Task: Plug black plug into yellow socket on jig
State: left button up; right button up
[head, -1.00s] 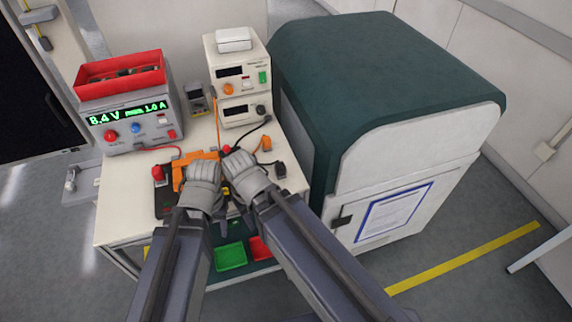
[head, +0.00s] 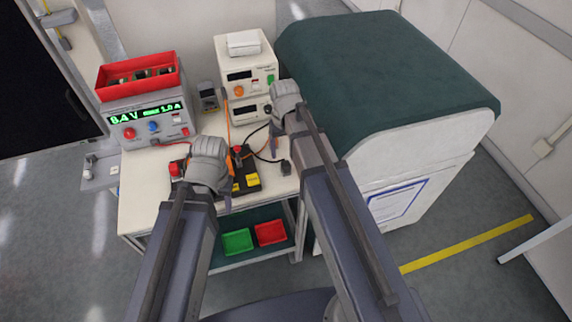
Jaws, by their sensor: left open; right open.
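The jig (head: 247,171) is a dark board on the white bench top, with yellow parts and an orange piece, partly hidden behind my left gripper. A yellow socket (head: 252,180) seems to sit at its right end. A small black block that looks like the black plug (head: 286,168) lies on the bench to the right of the jig, near a black cable (head: 266,157). My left gripper (head: 208,150) is open over the left part of the jig. My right gripper (head: 285,90) is open, raised before the cream instrument, away from plug and jig. Fingertips are hard to make out.
A power supply (head: 152,122) with a red bin (head: 140,77) on top stands at the left. Cream instruments (head: 246,75) stand at the back. A large green-topped cabinet (head: 390,65) closes off the right. Green (head: 237,241) and red (head: 271,232) trays sit below.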

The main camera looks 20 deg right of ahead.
aim_at(286, 163)
jog(key=shift+f+b, duration=1.3)
jog(key=f+b, duration=0.5)
jog(key=shift+s+d+f, duration=0.2)
jog(key=shift+r, duration=0.1)
jog(key=shift+c, duration=0.4)
grip_shut()
